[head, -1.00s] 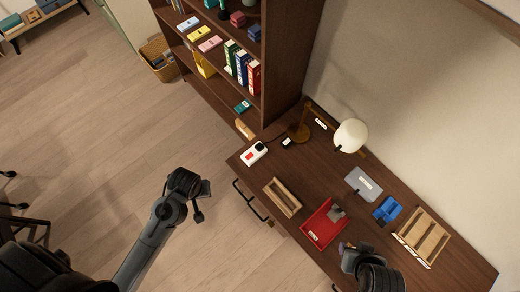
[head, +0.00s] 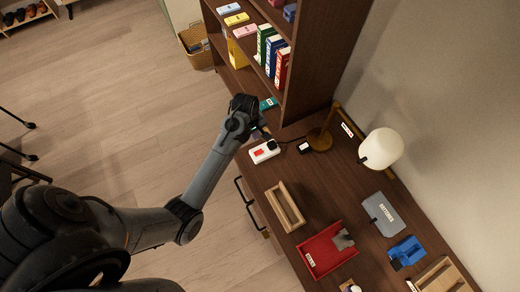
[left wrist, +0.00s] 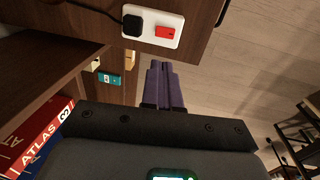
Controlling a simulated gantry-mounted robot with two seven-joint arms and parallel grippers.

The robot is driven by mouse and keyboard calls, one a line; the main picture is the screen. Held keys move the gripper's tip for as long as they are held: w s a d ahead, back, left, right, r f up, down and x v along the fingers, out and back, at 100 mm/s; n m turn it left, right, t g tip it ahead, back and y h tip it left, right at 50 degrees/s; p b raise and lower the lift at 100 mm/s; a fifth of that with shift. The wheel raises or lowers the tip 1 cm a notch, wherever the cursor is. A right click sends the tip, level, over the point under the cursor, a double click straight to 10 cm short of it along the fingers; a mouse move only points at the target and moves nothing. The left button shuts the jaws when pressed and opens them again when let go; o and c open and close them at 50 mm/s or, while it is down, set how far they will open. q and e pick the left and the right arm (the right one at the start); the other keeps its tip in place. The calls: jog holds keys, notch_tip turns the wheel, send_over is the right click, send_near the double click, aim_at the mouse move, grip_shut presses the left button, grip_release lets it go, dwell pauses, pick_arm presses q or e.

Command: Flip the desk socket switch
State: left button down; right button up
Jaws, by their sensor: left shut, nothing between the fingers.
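The desk socket (head: 270,149) is a white strip at the near left corner of the dark wooden desk. Its red switch (head: 259,153) faces up, and a black plug sits in its other end. In the left wrist view the socket (left wrist: 153,40) lies at the top, with the red switch (left wrist: 165,31) to the right of the black plug. My left gripper (head: 262,133) is beside the socket, close to the desk corner. Its purple fingers (left wrist: 161,65) are together and empty, apart from the switch in the wrist view. My right gripper is out of view.
A bookshelf (head: 335,50) with binders stands behind the corner. A lamp (head: 380,148) is to the right of the socket. A wooden box (head: 285,205), red tray (head: 325,250), grey box (head: 382,213) and blue holder (head: 405,250) occupy the desk.

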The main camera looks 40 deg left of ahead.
aim_at(260, 151)
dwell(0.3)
pick_arm(q)
jog(key=f, duration=0.4)
jog(key=w+f+b, duration=0.1)
jog(key=f, duration=0.8)
jog(key=shift+w+d+f+b, duration=0.35)
jog(key=shift+w+f, duration=0.05)
